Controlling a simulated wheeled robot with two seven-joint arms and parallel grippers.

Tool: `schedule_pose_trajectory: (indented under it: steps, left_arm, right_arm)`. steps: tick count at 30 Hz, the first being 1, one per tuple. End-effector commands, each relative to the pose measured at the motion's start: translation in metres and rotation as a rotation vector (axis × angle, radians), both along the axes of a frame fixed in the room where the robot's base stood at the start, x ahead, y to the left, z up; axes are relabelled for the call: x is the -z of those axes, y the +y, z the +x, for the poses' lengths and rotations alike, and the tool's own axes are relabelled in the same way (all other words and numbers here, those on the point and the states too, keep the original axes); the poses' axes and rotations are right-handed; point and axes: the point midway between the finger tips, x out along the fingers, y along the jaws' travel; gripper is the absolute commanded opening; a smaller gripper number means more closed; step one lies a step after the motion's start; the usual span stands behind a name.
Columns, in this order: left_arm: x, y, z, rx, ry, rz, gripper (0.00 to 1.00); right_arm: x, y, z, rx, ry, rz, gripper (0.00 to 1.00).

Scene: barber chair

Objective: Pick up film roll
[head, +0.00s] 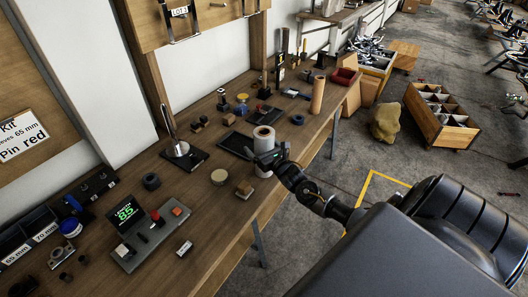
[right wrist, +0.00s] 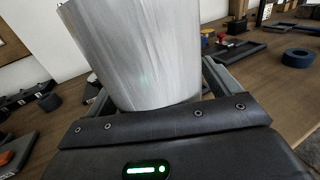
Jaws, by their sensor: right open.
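The film roll (head: 264,138) is a whitish cylinder standing upright on the wooden workbench near its front edge. My right gripper (head: 270,157) is at the side of the roll in the head view and hides part of its front. In the right wrist view the roll (right wrist: 140,55) fills the middle as a large silvery cylinder. The open fingers of the right gripper (right wrist: 158,88) lie on either side of it, and a gap shows at the right finger. Their tips are partly hidden by the roll. My left gripper is not in view.
The workbench (head: 205,205) holds a black tablet-like plate (head: 236,144) beside the roll, a brown cylinder (head: 318,94) and a dark blue ring (head: 298,119). A round tan disc (head: 219,177) and a small block (head: 244,189) lie nearer. Crates (head: 440,115) stand on the floor.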

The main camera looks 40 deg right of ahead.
Motion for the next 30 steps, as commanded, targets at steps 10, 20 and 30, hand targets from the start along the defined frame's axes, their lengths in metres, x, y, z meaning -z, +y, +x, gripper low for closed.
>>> schedule_pose_trajectory:
  steps: [10, 20, 30]
  left_arm:
    - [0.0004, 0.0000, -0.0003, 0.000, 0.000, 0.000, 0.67]
    - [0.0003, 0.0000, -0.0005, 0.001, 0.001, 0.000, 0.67]
    - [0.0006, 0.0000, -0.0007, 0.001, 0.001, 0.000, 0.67]
  right_arm:
    - [0.0002, 0.0000, -0.0001, 0.000, 0.000, 0.000, 0.67]
    - [0.0001, -0.0001, -0.0003, 0.000, 0.000, 0.000, 0.24]
    - [-0.0055, -0.0003, 0.0004, 0.000, -0.006, -0.001, 0.23]
